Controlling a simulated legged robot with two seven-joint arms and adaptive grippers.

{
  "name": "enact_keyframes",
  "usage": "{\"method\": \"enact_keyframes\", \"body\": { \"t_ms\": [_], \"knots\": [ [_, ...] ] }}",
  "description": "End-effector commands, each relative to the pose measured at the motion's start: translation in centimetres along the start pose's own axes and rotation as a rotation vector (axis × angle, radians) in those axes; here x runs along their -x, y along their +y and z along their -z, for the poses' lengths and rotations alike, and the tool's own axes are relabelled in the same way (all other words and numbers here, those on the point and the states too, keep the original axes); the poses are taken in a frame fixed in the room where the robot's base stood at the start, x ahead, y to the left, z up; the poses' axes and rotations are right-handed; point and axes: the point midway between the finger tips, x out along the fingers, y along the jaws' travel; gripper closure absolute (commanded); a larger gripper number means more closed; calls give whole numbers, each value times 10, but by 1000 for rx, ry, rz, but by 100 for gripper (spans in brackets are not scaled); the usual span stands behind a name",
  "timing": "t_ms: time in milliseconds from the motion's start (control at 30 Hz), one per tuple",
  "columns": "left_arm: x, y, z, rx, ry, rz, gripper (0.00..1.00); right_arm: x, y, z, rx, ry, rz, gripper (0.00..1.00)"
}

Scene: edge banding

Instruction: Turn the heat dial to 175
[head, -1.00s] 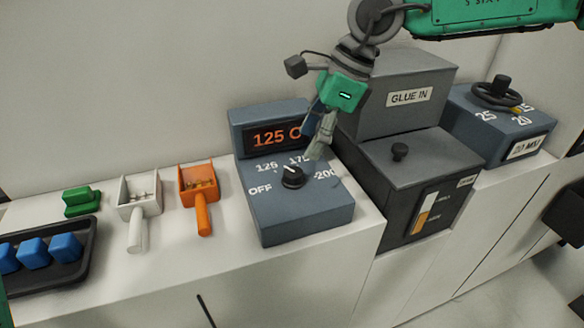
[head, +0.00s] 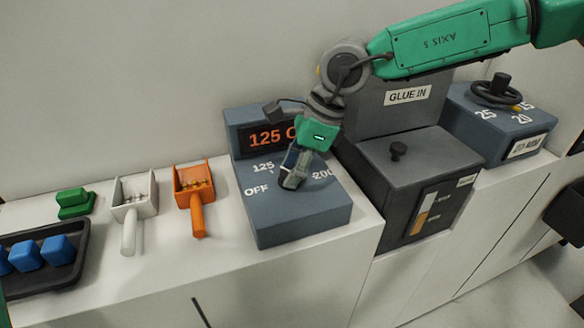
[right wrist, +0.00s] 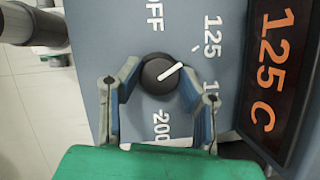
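The heat dial (right wrist: 160,74) is a round black knob with a white pointer line on the blue-grey control box (head: 300,222). In the right wrist view the pointer aims right and slightly up, near the 125 side. The display (head: 268,136) reads 125 C, also in the right wrist view (right wrist: 272,70). My right gripper (head: 290,184) is over the dial, hiding it in the head view. In the right wrist view its fingers (right wrist: 160,70) are open on either side of the knob; contact is unclear. The 175 mark is mostly hidden. My left gripper is out of view.
The dark grey GLUE IN machine (head: 400,165) stands close to the right of the control box. An orange scoop (head: 196,200), a white scoop (head: 130,215), a green block (head: 74,203) and a black tray (head: 75,282) with blue blocks are on the left.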

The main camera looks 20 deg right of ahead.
Motion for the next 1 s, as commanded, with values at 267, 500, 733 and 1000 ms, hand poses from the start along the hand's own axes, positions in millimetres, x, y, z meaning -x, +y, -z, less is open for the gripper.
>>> {"method": "enact_keyframes", "body": {
  "t_ms": [267,500,733,1000],
  "knots": [
    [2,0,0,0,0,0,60,1,-2,3,-15,10,7,96],
    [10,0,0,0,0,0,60,2,-1,2,-98,10,43,96],
    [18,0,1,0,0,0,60,1,0,2,-264,11,114,96],
    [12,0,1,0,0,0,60,-1,1,2,-497,10,215,96]
  ]
}}
